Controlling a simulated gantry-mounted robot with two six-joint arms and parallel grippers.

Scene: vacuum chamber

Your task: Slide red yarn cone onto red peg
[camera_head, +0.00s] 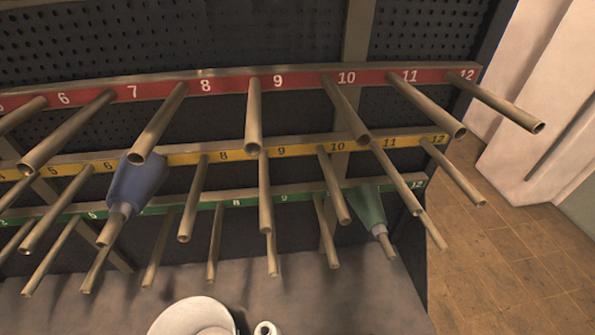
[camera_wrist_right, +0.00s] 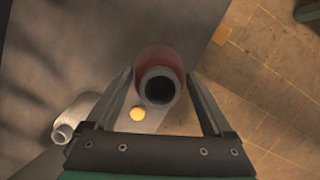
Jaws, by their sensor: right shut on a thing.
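My right gripper (camera_wrist_right: 158,95) is shut on the red yarn cone (camera_wrist_right: 163,57), seen in the right wrist view. The cone's pale end with a dark round hole faces the camera between the two fingers. Neither the red cone nor my right gripper shows in the head view. The red rail (camera_head: 232,84) runs along the top of the rack there, with numbers up to 12. Its bare tube pegs, such as the one under 9 (camera_head: 253,118), point out toward the camera. My left gripper is in neither view.
Below are a yellow rail (camera_head: 265,151) and a green rail (camera_head: 262,198) with closely spaced pegs. A blue cone (camera_head: 138,183) sits on a yellow-row peg, a green cone (camera_head: 367,205) on a green-row peg. Tiled floor (camera_head: 510,255) lies open at right.

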